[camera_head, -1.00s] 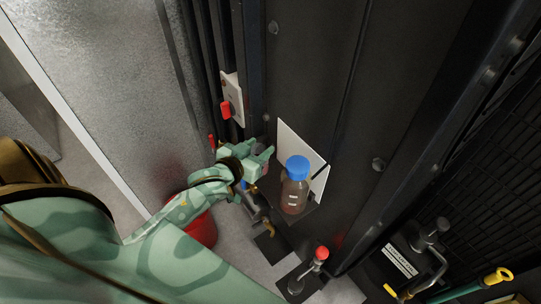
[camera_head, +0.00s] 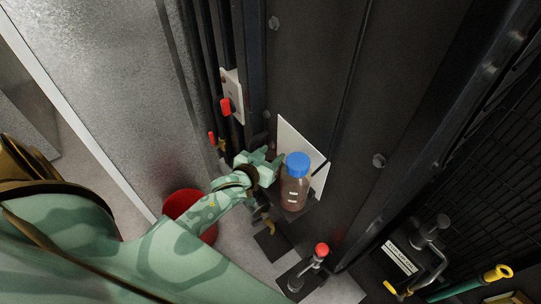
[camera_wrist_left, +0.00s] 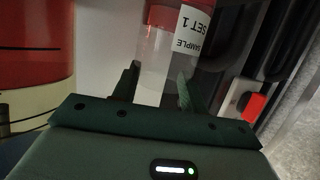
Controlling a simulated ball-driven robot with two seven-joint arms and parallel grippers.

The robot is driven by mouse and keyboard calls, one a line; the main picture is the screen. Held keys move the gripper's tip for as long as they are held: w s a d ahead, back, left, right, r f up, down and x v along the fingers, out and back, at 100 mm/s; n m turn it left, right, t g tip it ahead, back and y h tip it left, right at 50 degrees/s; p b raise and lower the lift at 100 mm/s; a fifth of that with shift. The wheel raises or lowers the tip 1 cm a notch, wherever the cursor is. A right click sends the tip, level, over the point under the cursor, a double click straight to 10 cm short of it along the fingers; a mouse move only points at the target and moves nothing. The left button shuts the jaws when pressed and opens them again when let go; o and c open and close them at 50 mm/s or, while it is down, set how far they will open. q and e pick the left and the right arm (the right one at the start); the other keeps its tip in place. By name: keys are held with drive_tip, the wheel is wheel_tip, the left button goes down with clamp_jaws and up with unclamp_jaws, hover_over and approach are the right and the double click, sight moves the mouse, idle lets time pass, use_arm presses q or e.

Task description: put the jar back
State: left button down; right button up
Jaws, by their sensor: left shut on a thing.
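My left gripper (camera_head: 274,163) is shut on a small clear jar with red contents and a white "SAMPLE SET 1" label. The jar (camera_wrist_left: 188,38) stands between the two fingers in the left wrist view, its label upside down in the picture. In the head view the gripper hides the jar. The gripper is just left of a blue-capped bottle (camera_head: 294,187) with brown-red liquid, which stands on a small dark shelf (camera_head: 302,211) against the black cabinet. That bottle also seems to fill the left of the left wrist view (camera_wrist_left: 32,45). My right gripper is out of view.
A white plate (camera_head: 287,134) is behind the bottle. A white box with a red handle (camera_head: 226,106) is left of it. A red bucket (camera_head: 183,203) is on the floor. A red-knobbed valve (camera_head: 320,251) is below the shelf. Floor lies below.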

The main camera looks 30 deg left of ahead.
use_arm(q)
drive_tip(key=shift+w+f, duration=0.1)
drive_tip(key=c, duration=0.8)
unclamp_jaws()
drive_tip(key=shift+o, duration=0.2)
drive_tip(key=v, duration=1.2)
drive_tip(key=s+d+f+m+g, duration=0.1)
drive_tip(key=s+f+g, duration=0.3)
drive_tip(key=f, duration=0.8)
drive_tip(key=s+d+f+g, duration=0.15)
drive_tip(key=s+f, duration=0.35)
drive_tip(key=f, duration=0.6)
drive_tip(key=s+f+m+g, duration=0.1)
drive_tip(key=s+f+g, duration=0.3)
drive_tip(key=s+f, duration=0.3)
drive_tip(key=s+d+f+m+g, duration=0.1)
drive_tip(key=s+f+g, duration=0.2)
drive_tip(key=s+f, duration=0.5)
drive_tip(key=s, duration=0.7)
drive_tip(key=shift+s+m+g, duration=0.2)
drive_tip(key=shift+m+g, duration=0.15)
drive_tip(key=shift+m, duration=0.05)
